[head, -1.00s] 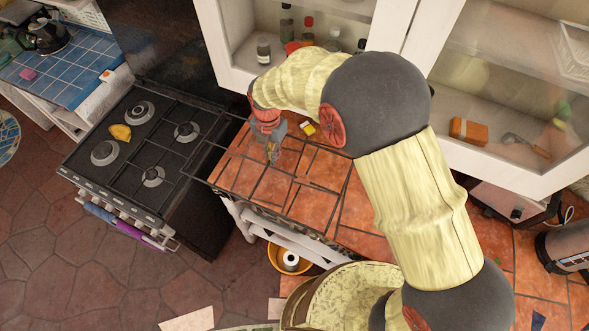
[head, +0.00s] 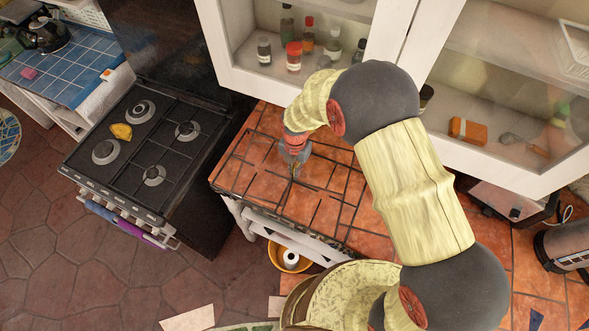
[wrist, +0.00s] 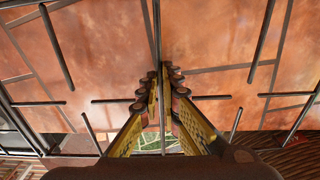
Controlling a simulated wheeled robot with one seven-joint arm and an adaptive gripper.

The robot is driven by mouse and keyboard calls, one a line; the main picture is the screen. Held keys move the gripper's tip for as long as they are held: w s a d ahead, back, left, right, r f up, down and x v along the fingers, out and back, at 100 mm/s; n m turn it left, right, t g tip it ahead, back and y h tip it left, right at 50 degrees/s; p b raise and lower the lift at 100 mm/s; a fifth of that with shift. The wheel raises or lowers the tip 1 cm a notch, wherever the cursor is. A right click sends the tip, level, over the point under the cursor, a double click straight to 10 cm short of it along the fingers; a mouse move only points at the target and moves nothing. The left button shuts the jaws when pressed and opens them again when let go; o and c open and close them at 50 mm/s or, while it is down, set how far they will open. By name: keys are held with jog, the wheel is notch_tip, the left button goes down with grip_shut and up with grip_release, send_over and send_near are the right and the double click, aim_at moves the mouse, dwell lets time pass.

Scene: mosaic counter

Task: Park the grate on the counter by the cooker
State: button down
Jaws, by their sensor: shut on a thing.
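My gripper (head: 294,172) is shut on a middle bar of the grate, a dark wire frame (head: 231,157). In the wrist view the fingertips (wrist: 160,78) pinch this bar, and other thin bars (wrist: 56,47) spread out on both sides. The grate lies over the orange-tiled counter (head: 378,243), roughly flat and near the front edge. I cannot tell whether it touches the tiles. The black cooker (head: 110,185) stands to the left, with a gap from the grate.
A yellow item (head: 121,131) lies on the cooker's left side. The white glass-fronted cabinet (head: 300,85) holds bottles and hangs behind the grate. A yellow bowl (head: 275,258) is below the counter's front. Tiles right of the grate look clear.

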jog(key=shift+w, duration=0.1)
jog(key=c, duration=2.5)
grip_release()
jog(key=shift+f, duration=0.15)
jog(key=o, duration=0.4)
jog(key=shift+o, duration=0.5)
notch_tip(320, 180, up, 12)
jog(key=shift+w+d+r, duration=0.1)
jog(key=shift+r, duration=0.15)
